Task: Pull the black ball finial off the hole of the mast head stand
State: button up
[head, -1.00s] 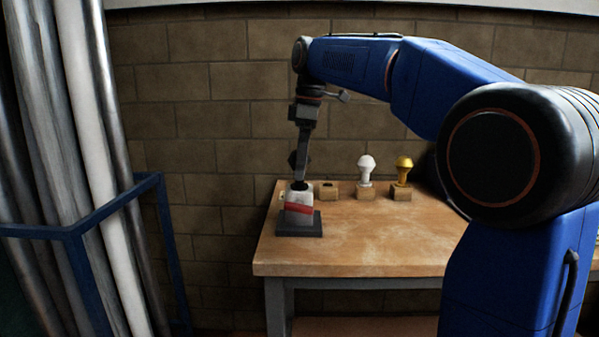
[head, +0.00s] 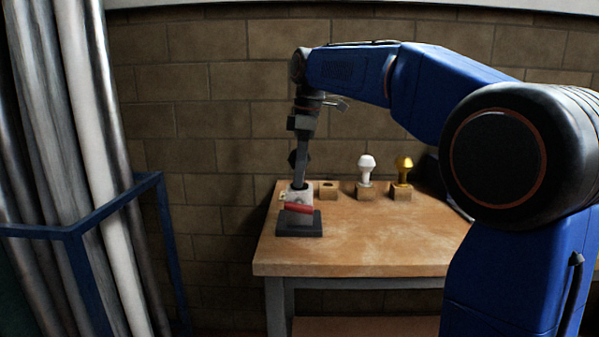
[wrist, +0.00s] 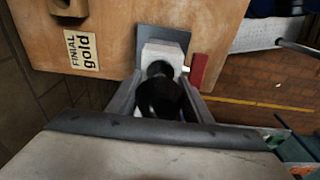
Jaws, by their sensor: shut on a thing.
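The black ball finial (wrist: 158,98) is between my gripper's fingers (wrist: 160,92) in the wrist view, and my gripper is shut on it. In the head view it shows as a dark shape (head: 293,158) partly hidden by my gripper (head: 302,165). The mast head stand (head: 297,194) is a pale block on a dark base plate, near the table's left end. The finial's lower end meets the top of the block; I cannot tell how deep it sits in the hole. A red bar (head: 298,208) shows at the stand's front, and beside the block in the wrist view (wrist: 199,70).
A brick wall is close behind. Pipes in a blue rack (head: 75,232) stand left.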

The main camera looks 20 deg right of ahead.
jog(key=shift+r, duration=3.2)
